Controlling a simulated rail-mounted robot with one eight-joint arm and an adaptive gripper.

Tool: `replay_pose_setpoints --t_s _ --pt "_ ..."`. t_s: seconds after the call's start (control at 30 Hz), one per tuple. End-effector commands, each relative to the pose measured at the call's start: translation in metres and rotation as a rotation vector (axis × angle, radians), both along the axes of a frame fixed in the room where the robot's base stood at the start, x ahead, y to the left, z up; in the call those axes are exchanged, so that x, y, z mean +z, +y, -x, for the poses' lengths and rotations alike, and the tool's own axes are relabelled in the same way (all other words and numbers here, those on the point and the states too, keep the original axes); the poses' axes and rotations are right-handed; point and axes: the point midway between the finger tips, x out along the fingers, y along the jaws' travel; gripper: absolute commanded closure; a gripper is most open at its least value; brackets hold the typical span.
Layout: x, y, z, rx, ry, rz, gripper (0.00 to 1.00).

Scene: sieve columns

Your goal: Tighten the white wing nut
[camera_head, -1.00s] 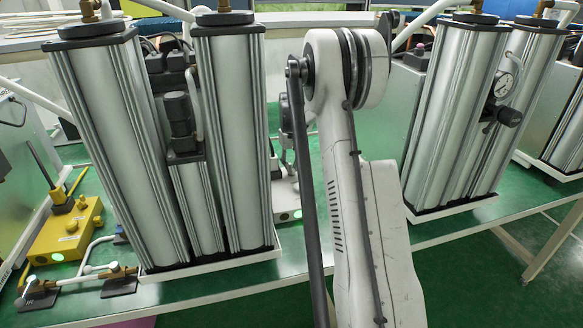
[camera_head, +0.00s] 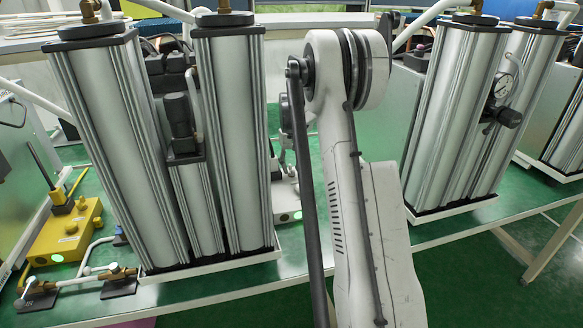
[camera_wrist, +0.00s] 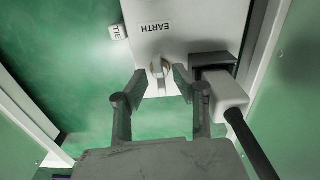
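The white wing nut (camera_wrist: 161,68) shows in the wrist view, on a white panel (camera_wrist: 198,30) just below the label "EARTH". A small brassy part shows around it. My gripper (camera_wrist: 160,84) reaches up from the bottom of the wrist view. Its two dark fingers stand apart, one to the left and one to the right of the wing nut, with a visible gap to it on both sides. In the head view my own arm is in the middle, and I cannot make out my gripper or the wing nut there.
In the head view, metal columns (camera_head: 233,140) stand on the green table left and right of my arm. A yellow block (camera_head: 68,232) is at far left.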

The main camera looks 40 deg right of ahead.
Motion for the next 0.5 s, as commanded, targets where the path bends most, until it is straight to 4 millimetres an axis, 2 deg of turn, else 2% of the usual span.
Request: replay_pose_setpoints --t_s 0.17,0.5 --pt "0.023 0.000 0.000 0.000 0.000 0.000 0.73" --pt "0.088 0.000 0.000 0.000 0.000 0.000 0.73"
